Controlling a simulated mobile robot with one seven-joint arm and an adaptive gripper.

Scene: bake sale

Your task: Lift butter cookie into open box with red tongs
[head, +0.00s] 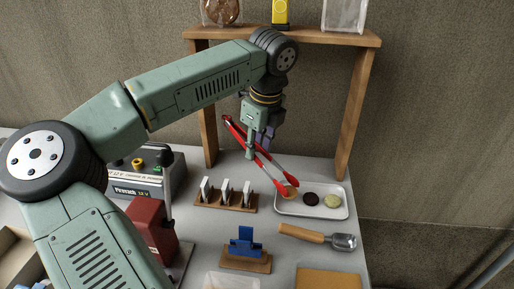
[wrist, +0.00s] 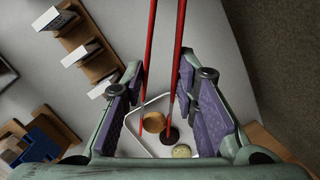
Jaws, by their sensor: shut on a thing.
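My gripper (head: 262,138) is shut on the red tongs (head: 246,137), which slant down to the right over a white tray (head: 300,213). In the wrist view the two red arms of the tongs (wrist: 150,45) run between my fingers (wrist: 160,100) and stand apart. A golden round cookie (head: 292,194), likely the butter cookie, lies in the tray by the tong tips; it also shows in the wrist view (wrist: 154,122). I cannot tell whether the tips touch it. A dark cookie (head: 311,199) and a pale green one (head: 332,201) lie beside it.
A wooden shelf (head: 330,37) stands over the table's back. In front are a card rack (head: 226,207), a wooden-handled scoop (head: 318,237), a blue piece on a wooden base (head: 245,262) and a pale container (head: 232,282) at the lower edge. A red device (head: 150,225) stands left.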

